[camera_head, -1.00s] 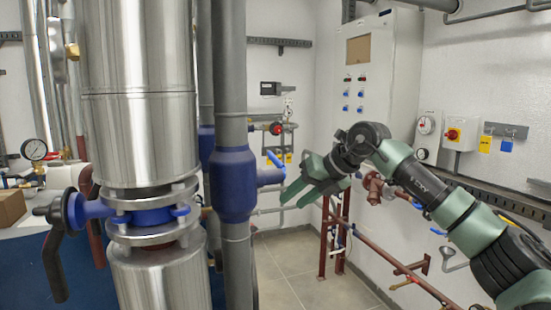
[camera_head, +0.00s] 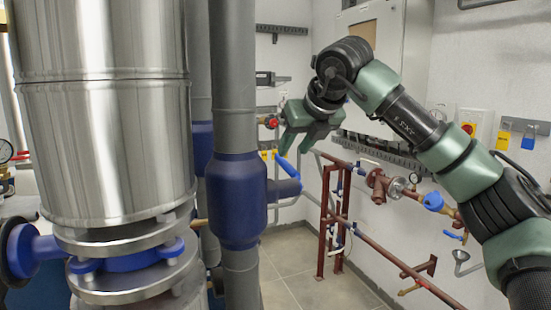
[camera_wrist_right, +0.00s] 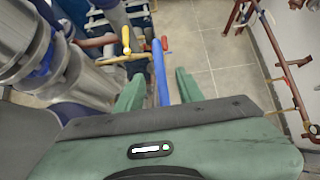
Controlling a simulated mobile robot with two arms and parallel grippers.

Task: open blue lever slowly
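The blue lever (camera_head: 287,167) is a bright blue handle on the short side branch of a blue valve body (camera_head: 237,200) on a grey vertical pipe. My right gripper (camera_head: 296,146) is above the lever, with its green fingers pointing down and spread apart. In the right wrist view the blue lever (camera_wrist_right: 160,76) lies between the open fingers of my right gripper (camera_wrist_right: 159,80), with visible gaps at both sides. I cannot tell whether either finger touches it. My left gripper is in neither view.
A large steel column (camera_head: 105,130) stands at the left, close to the grey pipe. Red pipework (camera_head: 335,215) with a gauge runs along the right wall. A control cabinet (camera_head: 400,60) stands behind my right arm. Tiled floor (camera_head: 290,270) is open below the lever.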

